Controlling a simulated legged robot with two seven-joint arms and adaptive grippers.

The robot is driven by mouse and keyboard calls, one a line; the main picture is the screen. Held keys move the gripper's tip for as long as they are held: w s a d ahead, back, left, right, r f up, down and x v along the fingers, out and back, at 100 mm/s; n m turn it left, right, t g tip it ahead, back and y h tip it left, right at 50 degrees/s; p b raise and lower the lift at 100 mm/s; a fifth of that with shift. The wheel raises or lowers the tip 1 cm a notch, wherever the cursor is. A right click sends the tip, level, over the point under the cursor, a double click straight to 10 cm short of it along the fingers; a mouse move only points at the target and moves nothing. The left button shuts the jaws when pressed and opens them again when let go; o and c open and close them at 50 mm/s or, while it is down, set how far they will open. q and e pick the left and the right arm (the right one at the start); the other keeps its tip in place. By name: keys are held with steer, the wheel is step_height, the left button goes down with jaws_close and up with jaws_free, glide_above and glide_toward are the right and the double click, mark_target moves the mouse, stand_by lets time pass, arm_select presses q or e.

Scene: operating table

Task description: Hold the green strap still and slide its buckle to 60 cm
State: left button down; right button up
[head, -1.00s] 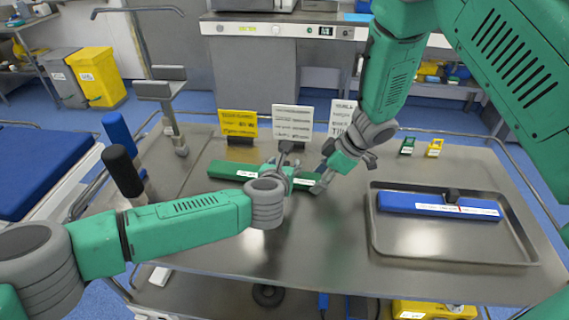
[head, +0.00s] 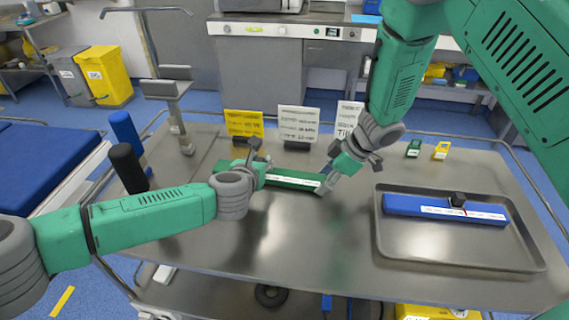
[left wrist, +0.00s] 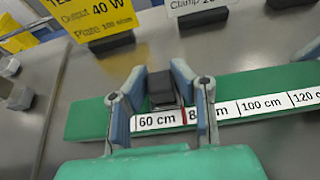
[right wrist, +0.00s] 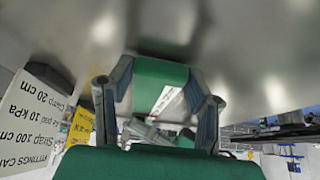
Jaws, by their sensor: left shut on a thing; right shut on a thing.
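The green strap (head: 295,180) lies on the metal table, a long flat bar with a white scale. It also shows in the left wrist view (left wrist: 262,88). My left gripper (head: 257,152) is shut on the black buckle (left wrist: 161,86), on the strap's left part. The buckle's red mark sits just left of the "8" of a label partly hidden by a finger, right of "60 cm". My right gripper (head: 330,180) is shut on the strap's right end, which shows between its fingers in the right wrist view (right wrist: 160,72).
A tray (head: 400,255) at right holds a blue strap (head: 420,205) with its own black buckle. A yellow card (head: 245,123) and two white cards stand behind the green strap. One white card (right wrist: 35,115) reads "Strap 100 cm". The table front is clear.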

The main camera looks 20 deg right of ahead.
arm_select(q)
steer(key=w+a, duration=0.2)
steer(key=a, duration=0.1)
steer(key=w+a, duration=0.1)
steer(key=a, duration=0.1)
steer(key=shift+w, duration=0.15)
arm_select(e)
steer(key=shift+o, duration=0.2)
steer(key=shift+c, duration=0.2)
arm_select(q)
steer(key=shift+w, duration=0.1)
arm_select(e)
steer(key=shift+o, duration=0.2)
steer(key=shift+d, duration=0.15)
arm_select(q)
steer(key=c, duration=1.4)
jaws_free()
steer(key=shift+d, duration=0.1)
arm_select(e)
steer(key=shift+c, duration=0.2)
arm_select(q)
steer(key=shift+o, duration=0.2)
steer(key=shift+s, duration=0.2)
arm_select(e)
steer(key=shift+a, duration=0.2)
arm_select(q)
steer(key=v, duration=1.1)
steer(key=shift+s+a+r, duration=0.1)
steer(key=shift+s+a, duration=0.1)
steer(key=shift+a, duration=0.15)
